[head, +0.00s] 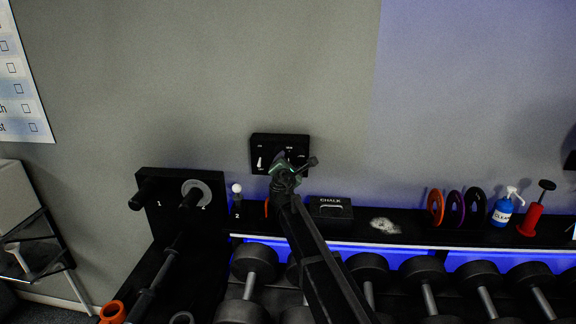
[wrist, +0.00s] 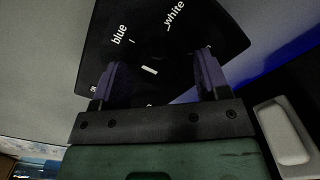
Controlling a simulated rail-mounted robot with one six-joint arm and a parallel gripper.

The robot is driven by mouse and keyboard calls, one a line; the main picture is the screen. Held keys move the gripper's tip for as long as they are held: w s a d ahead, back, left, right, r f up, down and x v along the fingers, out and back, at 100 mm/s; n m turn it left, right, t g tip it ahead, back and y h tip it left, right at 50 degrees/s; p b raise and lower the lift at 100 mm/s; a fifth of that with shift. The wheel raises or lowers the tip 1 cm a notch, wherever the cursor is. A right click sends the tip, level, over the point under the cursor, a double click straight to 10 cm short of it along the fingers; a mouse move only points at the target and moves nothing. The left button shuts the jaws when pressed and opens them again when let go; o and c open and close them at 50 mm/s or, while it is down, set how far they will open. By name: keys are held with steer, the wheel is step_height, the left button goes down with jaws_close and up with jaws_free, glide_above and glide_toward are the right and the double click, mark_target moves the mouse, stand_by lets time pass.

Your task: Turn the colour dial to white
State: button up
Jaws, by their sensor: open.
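A black control panel (head: 262,142) is mounted on the grey wall in the head view. It fills the top of the wrist view (wrist: 90,30), with the labels "blue" and "white" readable and other marks partly hidden. The colour dial is dark against the panel; a short white line (wrist: 149,70) shows between my fingers, probably its pointer. My gripper (wrist: 160,62) is open, one finger on each side of that line. I cannot tell whether the fingers touch the dial. In the head view my gripper (head: 289,166) covers the panel's lower right part.
A small white switch (head: 259,162) is on the panel's left. A black rack stands at left. The wall above the panel is clear.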

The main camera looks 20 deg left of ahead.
steer(key=shift+c, duration=0.2)
steer(key=c, duration=0.9)
steer(key=shift+m, duration=0.5)
steer(key=shift+s+m, duration=0.1)
steer(key=shift+m, duration=6.3)
